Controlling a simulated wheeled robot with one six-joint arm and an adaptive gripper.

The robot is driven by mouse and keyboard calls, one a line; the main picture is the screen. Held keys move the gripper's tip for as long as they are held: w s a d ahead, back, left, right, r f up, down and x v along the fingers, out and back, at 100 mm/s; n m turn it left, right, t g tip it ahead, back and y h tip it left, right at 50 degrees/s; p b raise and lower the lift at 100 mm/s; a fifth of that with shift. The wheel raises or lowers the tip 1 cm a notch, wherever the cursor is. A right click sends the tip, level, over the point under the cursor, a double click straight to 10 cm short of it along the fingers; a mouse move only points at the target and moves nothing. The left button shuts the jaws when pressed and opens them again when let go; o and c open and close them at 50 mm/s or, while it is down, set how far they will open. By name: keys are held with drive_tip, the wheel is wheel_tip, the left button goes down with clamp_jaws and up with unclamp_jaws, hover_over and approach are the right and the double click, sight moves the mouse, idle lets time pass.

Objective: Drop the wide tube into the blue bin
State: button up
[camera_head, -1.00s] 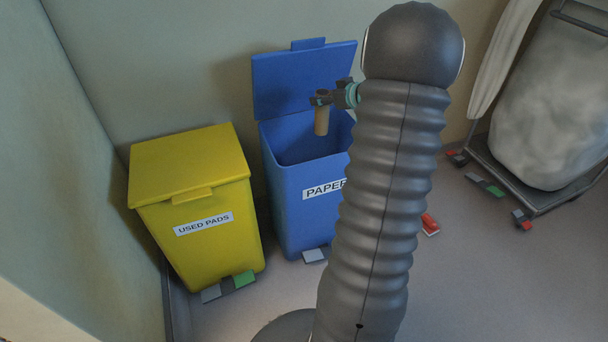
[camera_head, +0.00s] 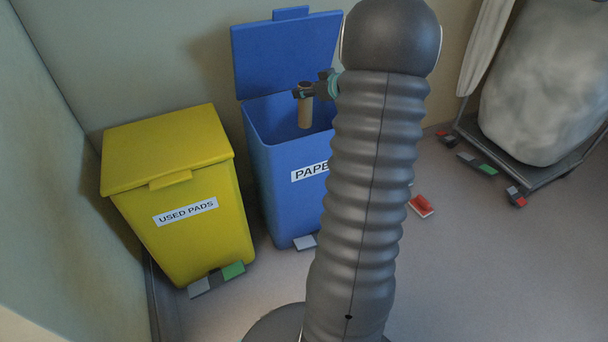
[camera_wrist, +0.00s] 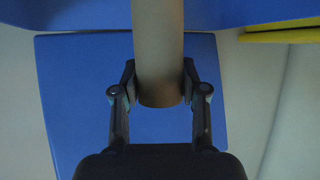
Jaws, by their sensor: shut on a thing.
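The wide tube (camera_head: 304,112) is a brown cardboard cylinder hanging upright from my gripper (camera_head: 304,91). In the head view it shows in front of the opening of the blue bin (camera_head: 285,190), which is labelled "PAPE…" and has its lid (camera_head: 285,52) raised. In the wrist view the tube (camera_wrist: 158,50) is between the two fingers of my gripper (camera_wrist: 159,85), with blue bin surfaces behind it. My gripper is shut on the tube. My arm hides the bin's right side and part of its label. The bin's floor is not visible.
A shut yellow bin (camera_head: 185,235) marked "USED PADS" stands left of the blue bin. A wheeled frame (camera_head: 500,165) with a pale bag (camera_head: 545,90) stands at the right. A red pedal (camera_head: 421,206) shows right of my arm. Floor is clear at the lower right.

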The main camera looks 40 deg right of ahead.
drive_tip(key=o, duration=1)
drive_tip(key=v, duration=1.2)
drive_tip(key=shift+f, duration=0.1)
